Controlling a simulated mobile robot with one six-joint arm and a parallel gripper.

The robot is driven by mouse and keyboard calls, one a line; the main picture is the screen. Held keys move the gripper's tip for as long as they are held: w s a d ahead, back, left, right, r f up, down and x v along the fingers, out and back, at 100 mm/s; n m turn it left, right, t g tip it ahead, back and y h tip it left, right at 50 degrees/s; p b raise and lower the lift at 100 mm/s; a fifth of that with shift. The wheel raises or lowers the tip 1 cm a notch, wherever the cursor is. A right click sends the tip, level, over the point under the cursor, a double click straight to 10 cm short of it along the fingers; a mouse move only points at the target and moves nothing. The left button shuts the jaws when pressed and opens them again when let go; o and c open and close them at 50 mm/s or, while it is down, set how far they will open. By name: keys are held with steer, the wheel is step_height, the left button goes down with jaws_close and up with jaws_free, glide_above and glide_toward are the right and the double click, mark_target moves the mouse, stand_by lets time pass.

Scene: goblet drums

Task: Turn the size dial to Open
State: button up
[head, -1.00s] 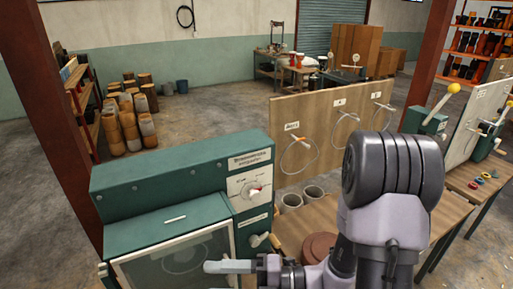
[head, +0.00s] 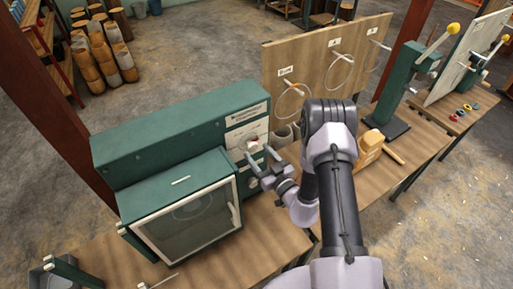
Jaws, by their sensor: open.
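The green machine (head: 150,140) stands on the bench in the head view, with a pale control panel (head: 235,138) on its right end. The size dial (head: 252,146) is a pale round knob on that panel, with a reddish mark by it. Its pointer setting and lettering are too small to read. My gripper (head: 259,160) is open in front of the panel, its two fingers pointing toward it close to the dial. I cannot tell whether a finger touches the dial. The fingers partly cover the lower panel.
A glazed door (head: 190,215) with a pale handle is on the machine's front. Behind my arm, a wooden board (head: 320,65) carries wire loops on pegs. An orange-brown block (head: 370,145) and a green lever stand (head: 400,95) are at right. The bench front is mostly clear.

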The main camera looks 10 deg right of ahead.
steer(key=shift+x, duration=1)
jaws_close()
